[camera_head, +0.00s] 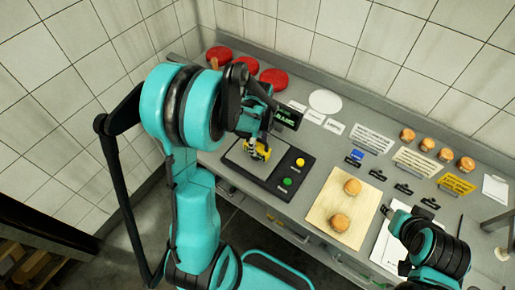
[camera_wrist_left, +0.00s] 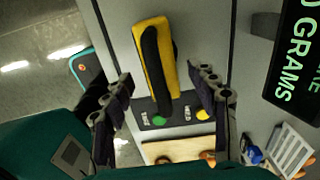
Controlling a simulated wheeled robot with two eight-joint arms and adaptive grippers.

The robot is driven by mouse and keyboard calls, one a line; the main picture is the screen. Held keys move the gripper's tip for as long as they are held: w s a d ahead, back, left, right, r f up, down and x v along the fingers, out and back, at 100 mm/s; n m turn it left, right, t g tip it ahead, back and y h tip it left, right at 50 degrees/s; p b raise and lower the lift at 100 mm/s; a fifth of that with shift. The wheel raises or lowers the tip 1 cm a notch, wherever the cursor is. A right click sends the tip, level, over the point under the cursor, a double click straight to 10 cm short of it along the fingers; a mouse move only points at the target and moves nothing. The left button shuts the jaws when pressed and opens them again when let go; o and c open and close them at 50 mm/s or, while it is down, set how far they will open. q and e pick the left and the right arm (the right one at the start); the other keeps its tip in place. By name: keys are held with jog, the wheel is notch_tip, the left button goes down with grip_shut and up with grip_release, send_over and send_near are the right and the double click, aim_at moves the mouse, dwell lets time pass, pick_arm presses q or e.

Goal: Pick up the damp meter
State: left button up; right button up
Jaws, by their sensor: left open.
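The damp meter, a yellow and black hand-held device, lies on the grey scale plate (camera_head: 236,158) in the head view, where its yellow part (camera_head: 262,154) is partly covered by my left gripper (camera_head: 256,143). In the left wrist view the damp meter (camera_wrist_left: 166,62) stretches lengthwise between the two dark fingers of my left gripper (camera_wrist_left: 163,88). The fingers are apart, one on each side, with gaps to the meter. My right gripper (camera_head: 398,218) is at the lower right, over the bench and away from the meter; its finger opening is unclear.
A black panel with yellow and green buttons (camera_head: 291,174) adjoins the plate. A display (camera_head: 287,117) stands behind it. A wooden board (camera_head: 326,208) with two small cheese wheels lies to the right. Red wheels (camera_head: 273,78) sit at the back left; labels and several small wheels line the back right.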

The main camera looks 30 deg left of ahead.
pick_arm(q)
jog(key=f, duration=0.2)
jog(key=a+f, duration=0.1)
jog(key=f, duration=0.1)
jog(key=shift+w+f+b, duration=0.15)
jog(key=shift+b, duration=0.15)
jog(key=shift+d, duration=0.1)
grip_shut()
